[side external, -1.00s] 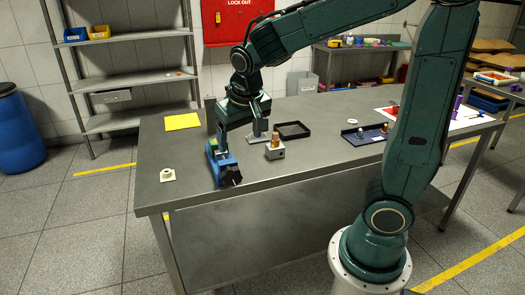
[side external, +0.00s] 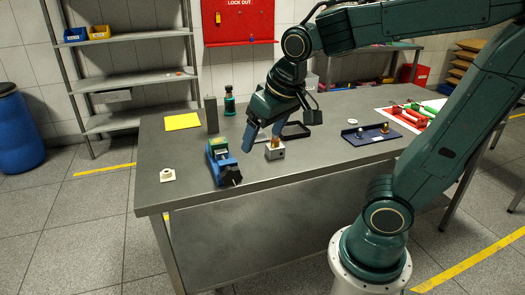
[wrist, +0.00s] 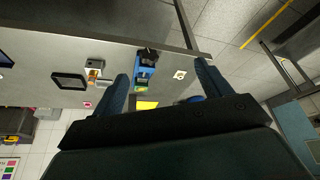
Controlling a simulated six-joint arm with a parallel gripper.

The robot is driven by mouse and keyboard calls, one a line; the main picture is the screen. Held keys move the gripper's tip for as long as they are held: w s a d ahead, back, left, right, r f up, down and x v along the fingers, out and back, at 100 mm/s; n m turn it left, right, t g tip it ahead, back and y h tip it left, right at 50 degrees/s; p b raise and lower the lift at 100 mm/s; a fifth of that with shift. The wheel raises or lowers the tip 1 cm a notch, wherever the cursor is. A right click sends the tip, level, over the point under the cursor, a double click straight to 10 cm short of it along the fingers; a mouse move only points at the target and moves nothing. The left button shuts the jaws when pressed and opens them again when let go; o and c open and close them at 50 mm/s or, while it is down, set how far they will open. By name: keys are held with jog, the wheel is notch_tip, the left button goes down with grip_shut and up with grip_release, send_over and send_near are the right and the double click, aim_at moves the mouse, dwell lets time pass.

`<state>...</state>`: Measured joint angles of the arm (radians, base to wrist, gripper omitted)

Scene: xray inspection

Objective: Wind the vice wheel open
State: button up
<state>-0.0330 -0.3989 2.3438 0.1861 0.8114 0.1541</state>
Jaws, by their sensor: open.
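A blue vice (side external: 218,160) stands near the left front edge of the table. Its dark wheel end (side external: 231,177) faces the front edge, and a green and yellow part shows at its back end. The vice (wrist: 145,73) also shows in the wrist view, with the dark wheel end (wrist: 147,52) at its top. My gripper (side external: 263,138) is open and empty, above and to the right of the vice, apart from it. In the wrist view my gripper (wrist: 163,77) has its fingers spread wide, with the vice seen between them. How far the vice jaws are apart is too small to tell.
A small grey block with a brass-coloured part (side external: 275,150) stands right of the vice. A black tray (side external: 297,130) is behind it. A grey upright block (side external: 211,114) and a dark green object (side external: 229,101) stand behind the vice. A white ringed piece (side external: 168,175) lies left.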

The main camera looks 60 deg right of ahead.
jog(key=shift+s, duration=0.1)
dwell(0.4)
jog(key=m+g+h, duration=0.1)
jog(key=m+h, duration=0.1)
jog(key=m, duration=0.4)
send_near(231, 170)
jog(key=shift+s+r, duration=0.1)
jog(key=shift+r, duration=0.5)
jog(key=shift+x, duration=6.85)
jog(key=shift+s+a+f, duration=0.1)
jog(key=shift+s+a, duration=0.05)
jog(key=c, duration=1)
